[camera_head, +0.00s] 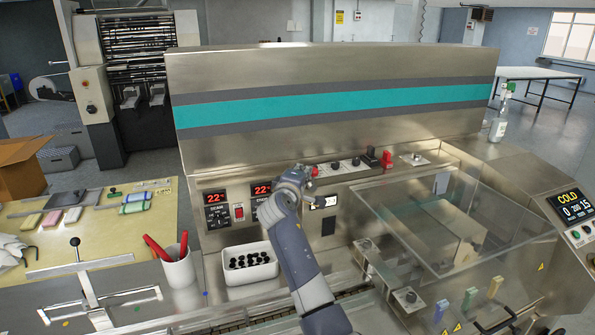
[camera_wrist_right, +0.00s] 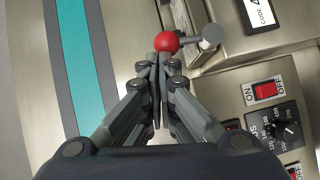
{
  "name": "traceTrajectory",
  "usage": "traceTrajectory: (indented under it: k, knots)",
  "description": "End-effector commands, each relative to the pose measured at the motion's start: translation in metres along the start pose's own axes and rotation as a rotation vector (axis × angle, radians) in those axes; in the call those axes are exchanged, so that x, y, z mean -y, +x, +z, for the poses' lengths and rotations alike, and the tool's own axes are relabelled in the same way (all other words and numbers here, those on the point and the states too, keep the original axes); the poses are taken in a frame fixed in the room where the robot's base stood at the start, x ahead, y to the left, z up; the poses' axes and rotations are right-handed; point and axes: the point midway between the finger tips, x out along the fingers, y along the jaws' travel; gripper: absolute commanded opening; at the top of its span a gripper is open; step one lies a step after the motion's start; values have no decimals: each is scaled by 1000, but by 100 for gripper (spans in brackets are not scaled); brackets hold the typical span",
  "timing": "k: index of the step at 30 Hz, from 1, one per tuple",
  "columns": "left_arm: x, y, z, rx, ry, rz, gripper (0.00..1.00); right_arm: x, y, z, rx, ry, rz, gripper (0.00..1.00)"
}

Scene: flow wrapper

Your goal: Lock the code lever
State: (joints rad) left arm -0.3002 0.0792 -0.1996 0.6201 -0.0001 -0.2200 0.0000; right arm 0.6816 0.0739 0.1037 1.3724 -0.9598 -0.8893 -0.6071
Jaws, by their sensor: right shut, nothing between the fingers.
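The code lever shows in the wrist view as a red ball (camera_wrist_right: 166,41) beside a grey rod end, at the edge of the machine's code unit (camera_wrist_right: 262,14). In the head view the red ball (camera_head: 315,171) peeks out by my right gripper (camera_head: 308,173), above the small code display (camera_head: 323,202). My right gripper is shut and empty. Its fingertips (camera_wrist_right: 160,58) are right at the ball in the wrist view; I cannot tell whether they touch it. Much of the lever is hidden by the gripper in the head view. My left gripper is not in view.
Red switches (camera_wrist_right: 265,90) and a black dial (camera_wrist_right: 286,131) sit close by on the panel. A clear guard (camera_head: 440,215) covers the infeed at right. A white bin of black pieces (camera_head: 250,282) and a cup with red handles (camera_head: 178,270) stand in front.

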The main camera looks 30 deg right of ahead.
Motion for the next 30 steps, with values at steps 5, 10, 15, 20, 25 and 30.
traceTrajectory:
  k: [5, 10, 15, 20, 25, 30]
  knots:
    - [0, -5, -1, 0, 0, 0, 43, -7, 4, 6, 1, -2, 3, 0]
    - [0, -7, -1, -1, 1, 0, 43, -9, 7, 10, 0, -1, 2, 0]
    - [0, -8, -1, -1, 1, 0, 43, -10, 8, 12, 0, -1, 2, 0]
    - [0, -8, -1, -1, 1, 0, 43, -10, 8, 12, 0, -2, 2, 0]
    - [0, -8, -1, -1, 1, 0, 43, -10, 8, 12, 0, -2, 2, 0]
    - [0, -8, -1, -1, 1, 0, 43, -10, 8, 12, 0, -2, 2, 0]
